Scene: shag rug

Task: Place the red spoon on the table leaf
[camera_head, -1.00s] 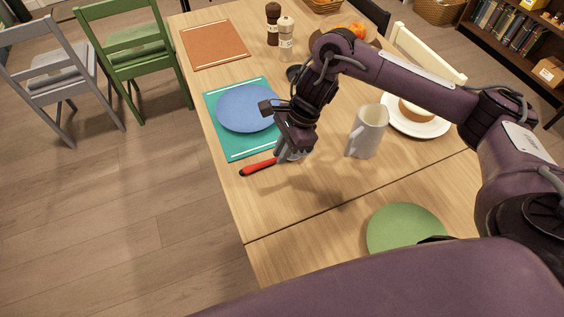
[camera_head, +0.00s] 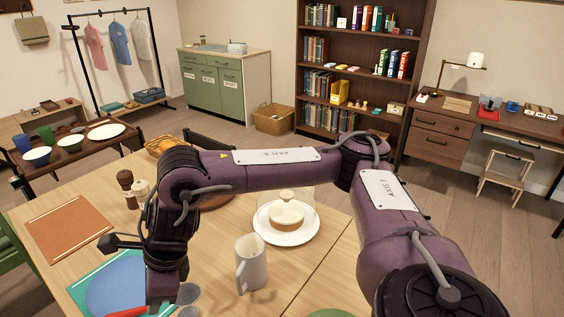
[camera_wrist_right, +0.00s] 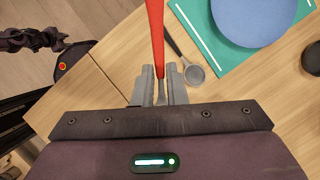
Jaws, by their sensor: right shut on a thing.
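My right gripper (camera_head: 166,300) is low over the left side of the wooden table. In the right wrist view its fingers (camera_wrist_right: 160,88) are shut on the red spoon (camera_wrist_right: 156,35), near where the red handle meets the grey metal. The handle sticks out away from the gripper; its red end (camera_head: 127,312) shows at the bottom of the head view. I cannot tell if the spoon touches the table. The table leaf (camera_head: 330,285) lies beyond a seam to the right; it also shows in the right wrist view (camera_wrist_right: 70,110). My left gripper does not show.
A grey mug (camera_head: 251,265) and a white plate with a cake (camera_head: 289,236) stand between gripper and leaf. A green plate (camera_head: 335,314) is on the leaf. A blue plate (camera_wrist_right: 250,18) lies on a teal mat (camera_wrist_right: 207,40). A dark-handled scoop (camera_wrist_right: 194,74) lies beside the spoon.

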